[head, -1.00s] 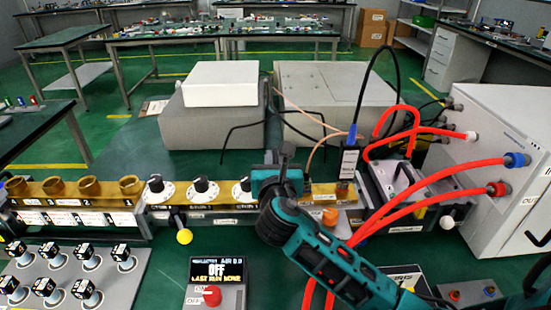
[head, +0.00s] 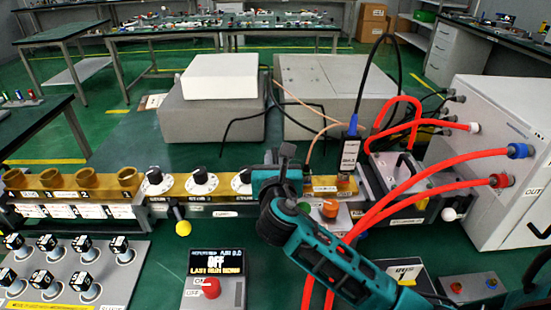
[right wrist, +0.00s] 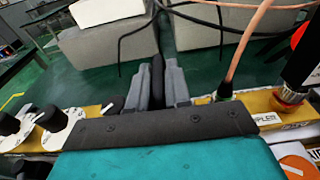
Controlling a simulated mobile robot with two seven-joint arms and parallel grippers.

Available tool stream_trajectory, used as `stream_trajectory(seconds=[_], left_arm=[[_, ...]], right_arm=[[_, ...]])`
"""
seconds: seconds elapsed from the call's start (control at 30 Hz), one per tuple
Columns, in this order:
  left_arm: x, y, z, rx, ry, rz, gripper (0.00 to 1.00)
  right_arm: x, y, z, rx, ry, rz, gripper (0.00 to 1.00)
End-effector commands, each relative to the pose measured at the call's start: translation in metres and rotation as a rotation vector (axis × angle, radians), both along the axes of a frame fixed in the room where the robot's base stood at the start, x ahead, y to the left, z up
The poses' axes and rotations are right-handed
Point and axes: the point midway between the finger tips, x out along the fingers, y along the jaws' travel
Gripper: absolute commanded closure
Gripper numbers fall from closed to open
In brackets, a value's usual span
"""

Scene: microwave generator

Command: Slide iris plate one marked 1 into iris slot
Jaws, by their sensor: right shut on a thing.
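My right gripper (head: 286,152) is over the brass waveguide line (head: 222,186), just right of the third black knob. In the right wrist view its grey fingers (right wrist: 157,80) are shut on a thin dark plate (right wrist: 158,70), seen edge-on and upright, which looks like the iris plate. Its mark does not show. The iris slot cannot be seen; the gripper and wrist cover that part of the line. I cannot tell whether the plate touches the line. My left gripper is not in view.
Red hoses (head: 430,168) run from the white cabinet (head: 500,165) close to my right arm. A blue-topped probe (head: 350,150) with a black cable stands right of the gripper. A display box (head: 214,280) is in front. Grey boxes (head: 213,120) stand behind.

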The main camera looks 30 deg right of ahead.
Motion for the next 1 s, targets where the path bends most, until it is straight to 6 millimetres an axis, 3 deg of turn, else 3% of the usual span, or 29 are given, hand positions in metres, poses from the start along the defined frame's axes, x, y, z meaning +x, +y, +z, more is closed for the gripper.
stream_trajectory(seconds=[0.37, 0.4, 0.67, 1.0], left_arm=[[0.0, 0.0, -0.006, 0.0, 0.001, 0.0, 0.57], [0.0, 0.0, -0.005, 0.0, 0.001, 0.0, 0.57], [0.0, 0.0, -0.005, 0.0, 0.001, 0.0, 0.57], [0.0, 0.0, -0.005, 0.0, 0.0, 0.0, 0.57]], right_arm=[[0.0, 0.0, -0.009, -0.002, -0.001, 0.0, 1.0], [0.0, 0.0, -0.008, -0.001, 0.0, 0.0, 0.78], [0.0, 0.0, -0.011, 0.0, 0.004, 0.0, 0.53], [-0.006, 0.003, -0.015, 0.001, 0.014, 0.002, 0.52]])
